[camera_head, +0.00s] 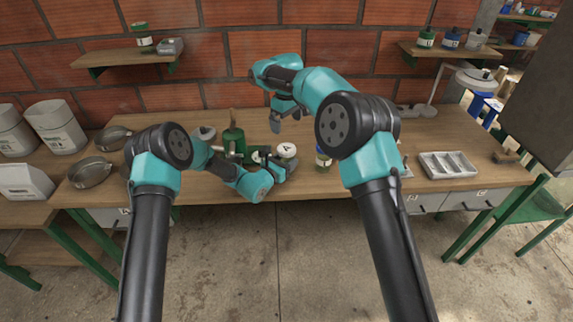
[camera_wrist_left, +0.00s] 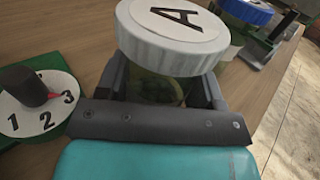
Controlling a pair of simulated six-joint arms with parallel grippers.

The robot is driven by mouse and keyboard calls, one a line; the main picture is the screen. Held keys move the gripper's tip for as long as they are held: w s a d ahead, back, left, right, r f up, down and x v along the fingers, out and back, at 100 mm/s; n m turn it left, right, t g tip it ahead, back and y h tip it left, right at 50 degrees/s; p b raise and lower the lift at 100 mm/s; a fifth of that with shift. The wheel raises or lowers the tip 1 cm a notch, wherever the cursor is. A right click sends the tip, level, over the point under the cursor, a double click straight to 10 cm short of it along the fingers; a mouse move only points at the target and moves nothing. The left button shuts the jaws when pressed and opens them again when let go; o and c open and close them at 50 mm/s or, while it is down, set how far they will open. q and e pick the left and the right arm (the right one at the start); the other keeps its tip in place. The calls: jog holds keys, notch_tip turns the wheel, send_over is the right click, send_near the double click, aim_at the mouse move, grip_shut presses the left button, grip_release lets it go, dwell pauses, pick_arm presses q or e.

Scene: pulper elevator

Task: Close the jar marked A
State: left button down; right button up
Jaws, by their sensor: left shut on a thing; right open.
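The jar marked A has a white lid with a black A; the lid (camera_wrist_left: 172,30) shows large in the left wrist view and on the workbench in the head view (camera_head: 287,150). Below the lid, the glass body (camera_wrist_left: 155,88) shows greenish contents between my left gripper's fingers. My left gripper (camera_wrist_left: 160,98) is shut on this body. The lid lies over the jar's mouth and looks slightly tilted; I cannot tell whether it is seated. My right gripper (camera_head: 289,110) is open and empty above the bench, behind the jar.
A blue-lidded jar (camera_head: 323,158) stands right of jar A. A numbered dial (camera_wrist_left: 38,103) on a green base is beside my left gripper. A divided tray (camera_head: 448,165) sits far right. The bench (camera_head: 425,128) has clear room right of centre.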

jog(key=shift+r, duration=0.45)
pick_arm(q)
jog(key=shift+c, duration=0.8)
grip_release()
jog(key=v, duration=1.7)
jog(key=shift+s+a, duration=0.15)
